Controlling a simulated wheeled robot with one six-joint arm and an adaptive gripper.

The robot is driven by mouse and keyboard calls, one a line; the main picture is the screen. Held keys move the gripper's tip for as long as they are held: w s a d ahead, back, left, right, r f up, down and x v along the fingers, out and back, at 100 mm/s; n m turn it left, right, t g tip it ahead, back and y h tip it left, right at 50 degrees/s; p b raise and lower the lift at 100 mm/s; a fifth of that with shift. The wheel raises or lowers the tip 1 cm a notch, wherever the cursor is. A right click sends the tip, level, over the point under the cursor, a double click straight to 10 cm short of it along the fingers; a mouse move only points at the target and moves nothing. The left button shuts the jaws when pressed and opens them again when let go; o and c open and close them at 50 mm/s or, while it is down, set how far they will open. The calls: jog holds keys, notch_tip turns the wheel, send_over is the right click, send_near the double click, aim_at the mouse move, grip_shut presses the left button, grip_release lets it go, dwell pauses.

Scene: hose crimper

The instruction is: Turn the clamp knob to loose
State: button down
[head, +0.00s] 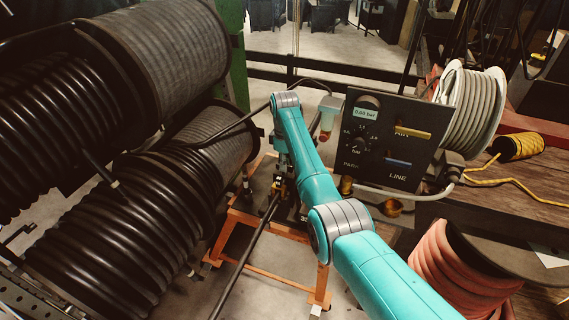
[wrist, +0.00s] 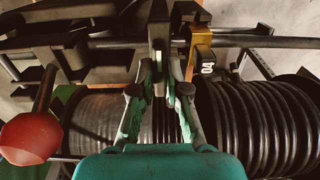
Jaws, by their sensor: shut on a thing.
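In the wrist view my gripper (wrist: 161,68) reaches to the crimper, its two fingers close together on either side of a narrow dark grey upright piece (wrist: 159,28). This piece appears to be the clamp knob. The fingers hide part of it, and I cannot read its loose or tight setting. In the head view my gripper (head: 281,172) is low behind my teal arm, near the crimper, and its fingertips are too small to make out.
A red ball handle (wrist: 30,138) stands left of my gripper. A dark bar crosses behind. Black hose reels (head: 130,210) crowd the left; a gauge panel (head: 385,140) stands right of my arm.

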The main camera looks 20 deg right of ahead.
jog(key=c, duration=1.2)
grip_release()
jog(key=shift+o, duration=0.2)
notch_tip(320, 180, up, 12)
